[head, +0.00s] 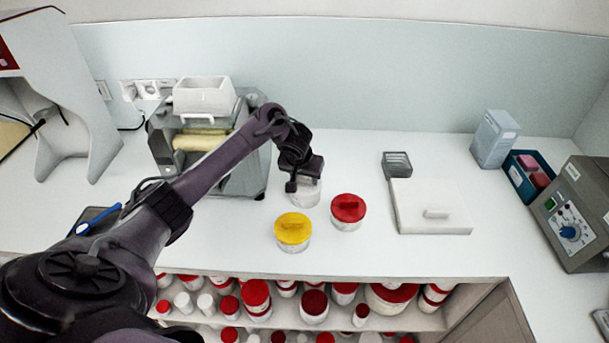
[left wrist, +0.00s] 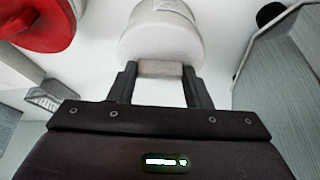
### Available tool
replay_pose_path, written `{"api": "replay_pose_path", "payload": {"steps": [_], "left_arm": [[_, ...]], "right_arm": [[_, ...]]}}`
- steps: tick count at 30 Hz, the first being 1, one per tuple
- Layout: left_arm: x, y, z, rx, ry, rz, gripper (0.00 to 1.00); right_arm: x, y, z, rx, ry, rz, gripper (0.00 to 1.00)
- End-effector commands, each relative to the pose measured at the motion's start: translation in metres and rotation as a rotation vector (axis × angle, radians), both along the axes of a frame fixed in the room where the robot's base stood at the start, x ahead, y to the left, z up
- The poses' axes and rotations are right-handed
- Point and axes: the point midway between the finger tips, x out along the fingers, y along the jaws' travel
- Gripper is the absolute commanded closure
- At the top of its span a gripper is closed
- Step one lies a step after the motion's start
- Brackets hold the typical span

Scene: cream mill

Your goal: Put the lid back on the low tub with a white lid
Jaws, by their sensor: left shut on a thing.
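A white round tub (head: 304,194) stands on the counter, left of the red-lidded tub and behind the yellow-lidded one. My left gripper (head: 303,178) is right over it, pointing down and hiding much of its top. In the left wrist view, my left gripper (left wrist: 160,82) is shut on a pale grey bar-shaped handle (left wrist: 160,68). A white round body (left wrist: 160,42) with a label lies just beyond the handle. I cannot tell whether the white lid sits fully on the tub or is slightly above it. My right gripper is not in view.
A yellow-lidded tub (head: 293,231) and a red-lidded tub (head: 347,211) stand close by. A grey roller machine (head: 240,176) is at left. A white slab with a handle (head: 414,222) and a small grey holder (head: 397,164) are at right. The counter front is clear.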

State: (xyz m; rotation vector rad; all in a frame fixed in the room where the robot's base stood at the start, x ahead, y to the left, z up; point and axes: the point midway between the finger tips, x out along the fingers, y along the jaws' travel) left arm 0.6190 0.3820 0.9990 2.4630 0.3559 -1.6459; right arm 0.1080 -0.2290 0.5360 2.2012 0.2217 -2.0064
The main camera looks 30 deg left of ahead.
Motion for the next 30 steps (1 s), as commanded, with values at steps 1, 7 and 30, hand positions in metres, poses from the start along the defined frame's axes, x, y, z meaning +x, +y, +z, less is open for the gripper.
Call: {"api": "replay_pose_path", "payload": {"steps": [1, 7, 30], "left_arm": [[0.0000, 0.0000, -0.0001, 0.000, 0.000, 0.000, 0.77], [-0.0001, 0.0001, 0.0001, 0.000, 0.000, 0.000, 0.77], [-0.0001, 0.0001, -0.0032, 0.000, 0.000, 0.000, 0.77]], "right_arm": [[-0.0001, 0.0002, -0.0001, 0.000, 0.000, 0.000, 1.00], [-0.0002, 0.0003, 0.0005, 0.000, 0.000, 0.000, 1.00], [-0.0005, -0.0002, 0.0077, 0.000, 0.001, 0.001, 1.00]]}}
